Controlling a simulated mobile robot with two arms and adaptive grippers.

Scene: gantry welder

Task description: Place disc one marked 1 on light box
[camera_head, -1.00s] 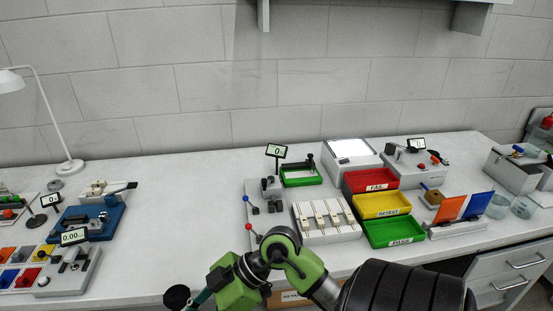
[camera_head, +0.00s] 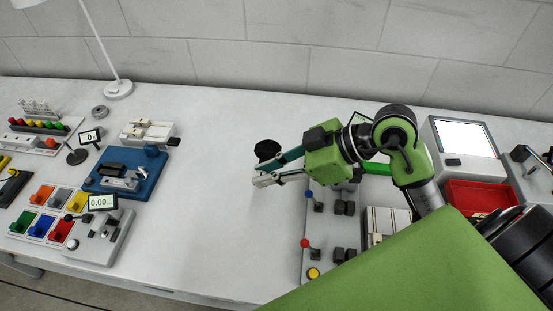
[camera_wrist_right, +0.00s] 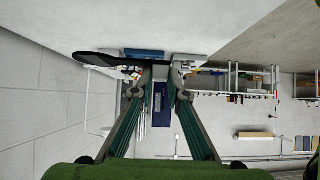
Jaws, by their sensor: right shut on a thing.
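My right gripper (camera_head: 268,170) reaches left over the bare middle of the table and is shut on a black disc (camera_head: 267,150) at its fingertips. In the right wrist view the disc (camera_wrist_right: 98,60) shows edge-on as a dark shape at the left of the fingertips (camera_wrist_right: 162,72). No mark on it can be read. The light box (camera_head: 464,138), a grey box with a bright white top, stands at the back right, behind my right arm and well apart from the disc. Its top shows nothing on it. My left gripper is not in view.
A red bin (camera_head: 478,196) stands just in front of the light box. A grey panel with red and blue knobs (camera_head: 318,235) lies below my right arm. A blue fixture (camera_head: 128,178), a scale (camera_head: 98,240) and a lamp (camera_head: 118,88) stand left. The table's middle is clear.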

